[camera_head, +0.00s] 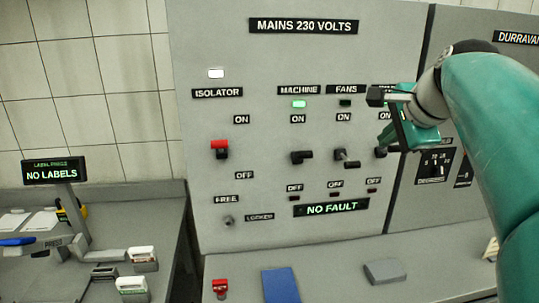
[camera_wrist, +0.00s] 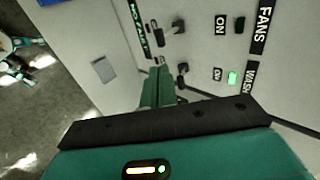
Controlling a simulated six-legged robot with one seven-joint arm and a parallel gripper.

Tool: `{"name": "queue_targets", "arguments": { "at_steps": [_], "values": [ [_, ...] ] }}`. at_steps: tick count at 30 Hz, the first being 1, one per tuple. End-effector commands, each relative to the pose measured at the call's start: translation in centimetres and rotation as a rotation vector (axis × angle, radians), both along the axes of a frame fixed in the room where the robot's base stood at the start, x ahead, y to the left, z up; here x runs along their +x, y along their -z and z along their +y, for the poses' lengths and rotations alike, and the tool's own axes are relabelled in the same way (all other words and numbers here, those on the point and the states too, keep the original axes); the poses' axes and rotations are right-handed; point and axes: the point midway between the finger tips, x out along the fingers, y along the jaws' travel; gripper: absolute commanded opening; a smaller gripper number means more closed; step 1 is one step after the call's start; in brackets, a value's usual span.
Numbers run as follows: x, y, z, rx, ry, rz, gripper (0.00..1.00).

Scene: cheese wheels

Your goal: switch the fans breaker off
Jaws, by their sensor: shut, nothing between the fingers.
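The fans breaker (camera_head: 346,158) is a dark lever on the grey panel, under the FANS label (camera_head: 345,89) and between ON and OFF marks. It sticks out roughly level; its exact setting is hard to tell. The lamp (camera_head: 345,103) under FANS is dark. In the wrist view, the FANS label (camera_wrist: 264,26) and the fans lever (camera_wrist: 178,27) show sideways. My gripper (camera_head: 382,141) is shut and empty, right of the fans breaker and close to the third breaker. In the wrist view my gripper (camera_wrist: 158,72) shows its green fingers together, just beside the third lever (camera_wrist: 183,68).
The machine breaker (camera_head: 301,157) is left of the fans one, its lamp (camera_head: 299,104) lit green. The red isolator handle (camera_head: 220,149) is further left. A display (camera_head: 331,208) reads NO FAULT. The third breaker's lamp (camera_wrist: 232,78) is green. The bench (camera_head: 330,265) below holds a blue pad (camera_head: 281,285).

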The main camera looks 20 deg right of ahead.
Motion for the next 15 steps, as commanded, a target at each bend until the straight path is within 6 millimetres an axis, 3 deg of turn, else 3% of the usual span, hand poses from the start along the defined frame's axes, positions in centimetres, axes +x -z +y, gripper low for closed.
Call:
{"name": "queue_targets", "arguments": {
  "at_steps": [8,15],
  "values": [
    [0.7,0.8,-0.2,0.002,-0.001,0.003,0.0],
    [3.4,3.7,-0.9,0.002,0.001,0.003,0.0]
  ]
}}
